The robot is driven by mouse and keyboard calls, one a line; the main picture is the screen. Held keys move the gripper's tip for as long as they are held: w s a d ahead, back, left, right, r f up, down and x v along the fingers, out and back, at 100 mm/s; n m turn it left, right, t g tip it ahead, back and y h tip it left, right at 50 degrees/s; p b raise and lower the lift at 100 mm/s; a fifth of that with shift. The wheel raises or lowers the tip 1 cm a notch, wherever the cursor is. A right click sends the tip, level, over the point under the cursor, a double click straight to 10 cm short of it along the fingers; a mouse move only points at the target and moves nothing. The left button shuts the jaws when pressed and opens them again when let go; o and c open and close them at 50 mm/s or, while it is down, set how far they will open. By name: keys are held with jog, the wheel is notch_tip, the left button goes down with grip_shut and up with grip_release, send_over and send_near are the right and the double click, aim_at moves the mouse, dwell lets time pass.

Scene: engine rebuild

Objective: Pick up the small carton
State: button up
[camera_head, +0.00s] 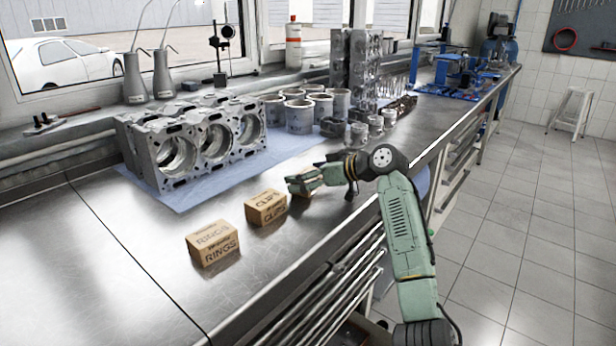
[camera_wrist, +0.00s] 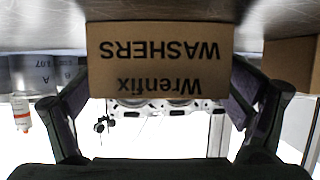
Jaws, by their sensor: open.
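A small brown carton lettered "Wrenfix WASHERS" (camera_wrist: 155,65) fills the upper middle of the wrist view, upside down, between my gripper's two fingers. My gripper (camera_head: 302,182) is open, low over the bench near its front edge. In the head view it hides most of this carton (camera_head: 304,192). The spread fingers also show in the wrist view (camera_wrist: 155,105), one on each side of the carton; I cannot tell whether either touches it. A CLIPS carton (camera_head: 266,208) stands just left of my gripper, and a RINGS carton (camera_head: 213,243) stands farther left and nearer.
The steel bench (camera_head: 110,235) is bare at the left. An engine block (camera_head: 195,140) and several cylinder liners (camera_head: 300,115) stand on a blue cloth (camera_head: 190,195) behind the cartons. Part of another brown carton (camera_wrist: 290,62) shows at the right of the wrist view.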

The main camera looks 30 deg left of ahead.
jog(key=shift+a+f, duration=0.2)
jog(key=shift+c, duration=0.4)
jog(key=c, duration=1.2)
jog(key=shift+r, duration=0.1)
